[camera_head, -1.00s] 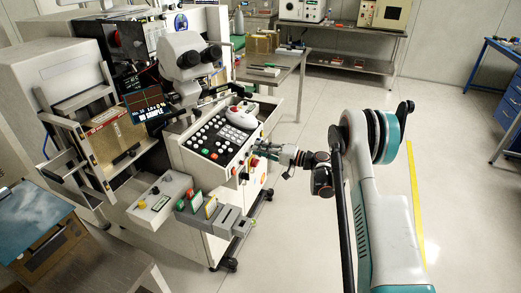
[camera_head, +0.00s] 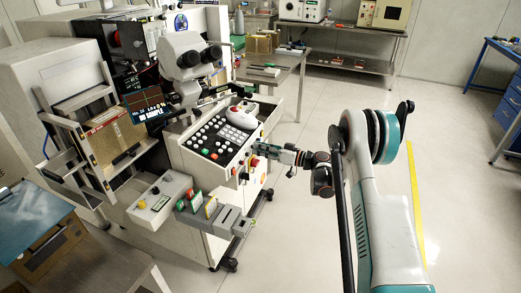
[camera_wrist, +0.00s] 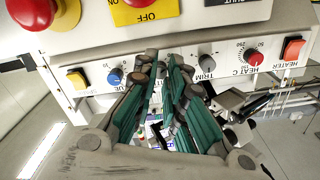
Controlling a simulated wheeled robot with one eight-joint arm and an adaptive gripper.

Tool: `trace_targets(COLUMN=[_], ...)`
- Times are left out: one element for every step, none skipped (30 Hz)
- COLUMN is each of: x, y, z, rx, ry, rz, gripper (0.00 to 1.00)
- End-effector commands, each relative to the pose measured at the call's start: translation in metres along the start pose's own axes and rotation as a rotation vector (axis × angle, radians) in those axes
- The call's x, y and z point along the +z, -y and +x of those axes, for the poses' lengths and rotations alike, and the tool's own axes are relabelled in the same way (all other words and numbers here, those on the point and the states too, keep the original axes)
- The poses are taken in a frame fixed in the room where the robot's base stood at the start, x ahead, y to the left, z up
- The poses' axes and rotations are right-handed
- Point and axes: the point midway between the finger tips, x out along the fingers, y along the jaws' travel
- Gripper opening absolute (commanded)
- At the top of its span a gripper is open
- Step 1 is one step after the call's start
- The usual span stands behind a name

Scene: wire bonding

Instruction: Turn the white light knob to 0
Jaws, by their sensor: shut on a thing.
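The white light knob is hidden behind my gripper's fingertips on the front panel, so its pointer and setting cannot be read. My gripper (camera_wrist: 163,66) reaches the knob row of the white front panel (camera_wrist: 95,52), between the blue knob (camera_wrist: 115,76) and the grey TRIM knob (camera_wrist: 208,59). Its teal fingers are close together at the tips, shut on the white light knob. In the head view my gripper (camera_head: 258,147) is at the right front edge of the machine's console.
The red HEAT C knob (camera_wrist: 254,57) and orange HEATER switch (camera_wrist: 293,49) are right of the fingers in the wrist view. A yellow button (camera_wrist: 77,79) is at left. Large red buttons (camera_wrist: 32,12) stick out above.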

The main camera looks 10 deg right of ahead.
Motion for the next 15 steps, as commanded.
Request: trace_targets(x=[0.0025,0.0025,0.0026,0.0026,0.0026,0.0026,0.0027,0.0027,0.0027,0.0027,0.0027,0.0028,0.0028,0.0028,0.0028], y=[0.0,0.0,0.0,0.0,-0.0001,0.0,-0.0001,-0.0001,-0.0001,0.0,0.0,-0.0001,-0.0001,-0.0001,-0.0001], z=[-0.0008,-0.0008,-0.0008,-0.0008,-0.0008,-0.0008,-0.0008,-0.0008,-0.0008,-0.0008,-0.0008,-0.0008,-0.0008,-0.0008,-0.0008], rx=[0.0,0.0,0.0,0.0,0.0,-0.001,-0.001,-0.001,-0.001,-0.001,-0.001,-0.001,-0.001,-0.001,-0.001], ry=[0.005,0.005,0.005,0.005,0.005,0.005,0.005,0.005,0.005,0.005,0.005,0.005,0.005,0.005,0.005], rz=[-0.03,-0.047,-0.069,-0.083,-0.098,-0.114,-0.125,-0.135,-0.147,-0.155,-0.161,-0.168,-0.173,-0.177,-0.181], gripper=[0.0,0.0,0.0,0.0,0.0,0.0,0.0,0.0,0.0,0.0,0.0,0.0,0.0,0.0,0.0])
